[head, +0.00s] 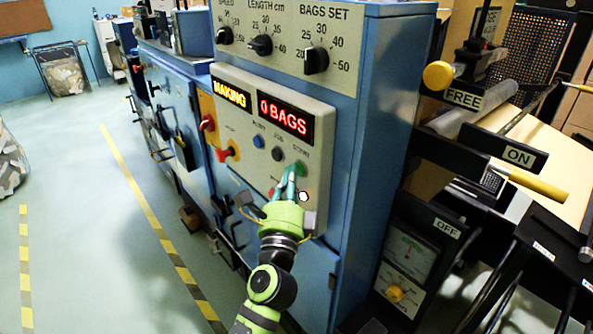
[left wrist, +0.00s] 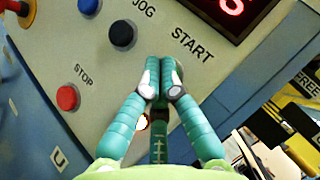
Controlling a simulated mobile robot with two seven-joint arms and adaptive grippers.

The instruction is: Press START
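The green START button (head: 300,168) is on the grey control panel (head: 318,130), under the red display (head: 285,117) that reads "0 BAGS". A second display (head: 230,93) reads "MAKING". My left gripper (head: 289,180) is shut and empty, its teal fingertips at the START button. In the left wrist view the fingertips (left wrist: 160,75) are together below the START label and cover most of the green button (left wrist: 179,72). I cannot tell whether they touch it or how far it is pressed. My right gripper is not in view.
The black JOG button (left wrist: 122,34), a blue button (head: 258,141) and the red STOP button (left wrist: 68,98) are to the left. A small lit lamp (head: 304,196) is below START. Dials (head: 316,60) are above. Levers and a paper roll stand at right. Open floor (head: 80,210) is at left.

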